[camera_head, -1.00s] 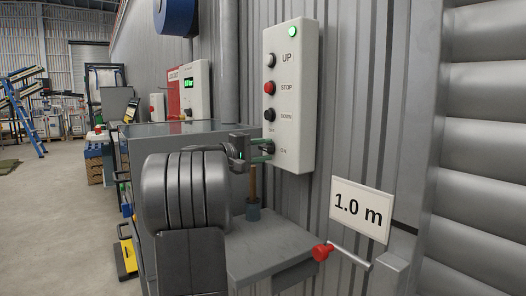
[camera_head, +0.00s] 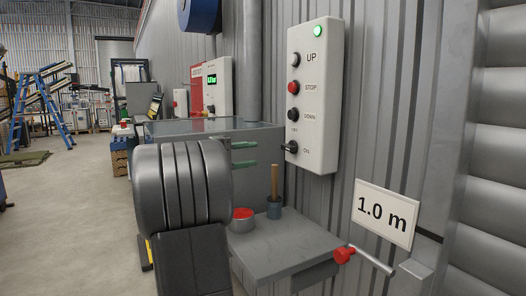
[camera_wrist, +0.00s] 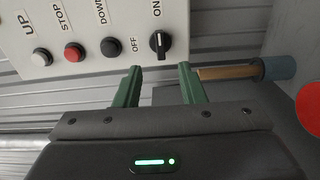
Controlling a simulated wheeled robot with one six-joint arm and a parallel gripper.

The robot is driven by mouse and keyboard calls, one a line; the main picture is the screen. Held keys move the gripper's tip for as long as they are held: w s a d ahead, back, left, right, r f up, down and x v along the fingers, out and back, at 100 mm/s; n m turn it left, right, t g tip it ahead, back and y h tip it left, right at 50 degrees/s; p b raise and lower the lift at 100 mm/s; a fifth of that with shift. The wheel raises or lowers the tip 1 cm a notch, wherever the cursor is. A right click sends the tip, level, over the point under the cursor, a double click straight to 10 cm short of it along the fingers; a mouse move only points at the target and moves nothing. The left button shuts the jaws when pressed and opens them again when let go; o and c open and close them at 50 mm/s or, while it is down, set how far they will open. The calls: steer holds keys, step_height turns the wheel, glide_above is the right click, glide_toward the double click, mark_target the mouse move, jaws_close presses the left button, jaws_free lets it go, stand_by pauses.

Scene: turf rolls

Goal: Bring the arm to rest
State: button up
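My gripper (camera_head: 254,154) shows its two green fingers in the head view, to the left of the white control panel (camera_head: 315,100). The fingers also show in the wrist view (camera_wrist: 158,78), spread apart with nothing between them. The panel's black rotary switch (camera_wrist: 160,43) lies beyond the fingertips, and a gap shows between them. Its pointer lines up with the ON mark. The panel's green lamp (camera_head: 318,31) is lit. My dark arm covers part of the cabinet and shelf in the head view.
A grey shelf (camera_head: 283,250) below the panel holds a wooden-handled tool in a blue-grey cup (camera_head: 274,209) and a red-topped tin (camera_head: 242,218). A red-ended lever (camera_head: 345,255) sticks out near the "1.0 m" sign (camera_head: 385,214). Open floor lies at left.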

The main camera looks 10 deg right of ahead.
mark_target(288, 149)
steer(key=shift+s+a, duration=0.2)
steer(key=shift+a, duration=0.35)
steer(key=b+x, duration=0.1)
steer(key=x, duration=1.2)
steer(key=shift+w+d+b, duration=0.1)
steer(key=shift+d+b, duration=0.3)
